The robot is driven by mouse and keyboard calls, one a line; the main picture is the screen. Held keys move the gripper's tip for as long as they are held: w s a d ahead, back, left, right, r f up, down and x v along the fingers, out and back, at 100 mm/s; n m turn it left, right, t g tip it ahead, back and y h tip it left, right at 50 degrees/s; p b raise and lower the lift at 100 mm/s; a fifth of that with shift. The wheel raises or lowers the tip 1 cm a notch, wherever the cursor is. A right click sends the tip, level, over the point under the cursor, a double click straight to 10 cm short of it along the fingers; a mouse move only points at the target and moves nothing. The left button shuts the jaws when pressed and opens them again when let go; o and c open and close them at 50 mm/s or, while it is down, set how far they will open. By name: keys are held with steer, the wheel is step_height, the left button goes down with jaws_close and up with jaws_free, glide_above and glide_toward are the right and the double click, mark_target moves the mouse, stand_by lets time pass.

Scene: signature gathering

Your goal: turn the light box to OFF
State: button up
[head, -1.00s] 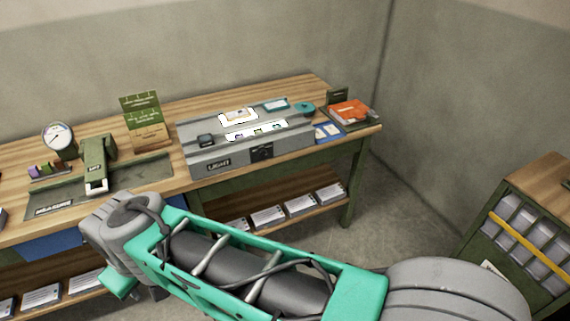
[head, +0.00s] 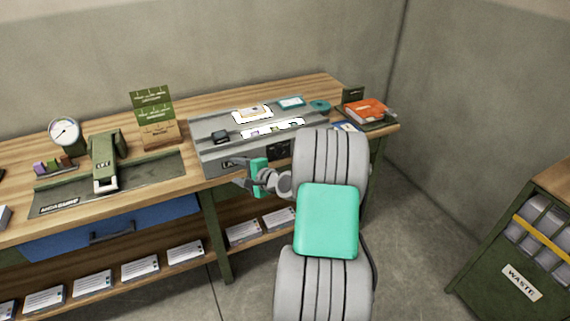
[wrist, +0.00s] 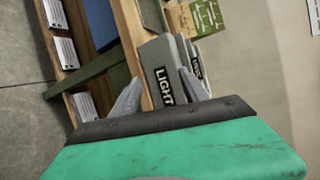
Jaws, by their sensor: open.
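The light box (head: 208,160) is a grey console on the bench, with bright white lit panels on its sloped top. Its dark front switch (head: 279,150) is partly hidden behind my arm in the head view; I cannot read its setting. My gripper (head: 238,172) is in front of the box's left front face, by the LIGHT label, which it partly covers. In the wrist view the box (wrist: 155,58) and its LIGHT label lie between and beyond the two fingers of my gripper (wrist: 162,76). The fingers are apart, with nothing held. The switch does not show in the wrist view.
The wooden bench (head: 180,197) has a stapler-like green device (head: 105,160), a dial gauge (head: 65,132) and a green card stand (head: 153,105) to the left. An orange book (head: 368,110) lies right of the box. A waste cabinet (head: 500,285) stands at right.

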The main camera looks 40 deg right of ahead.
steer(key=s+d+f+m+t+h, duration=0.25)
steer(key=d+m, duration=0.35)
steer(key=d, duration=0.3)
steer(key=m+h, duration=0.5)
steer(key=m, duration=0.1)
glide_toward(280, 153)
steer(key=d, duration=0.1)
steer(key=shift+t+y, duration=0.25)
steer(key=shift+t, duration=0.1)
steer(key=x, duration=0.5)
steer(key=f+x, duration=0.1)
steer(key=x, duration=0.1)
steer(key=shift+w, duration=0.3)
steer(key=shift+c, duration=0.3)
jaws_close()
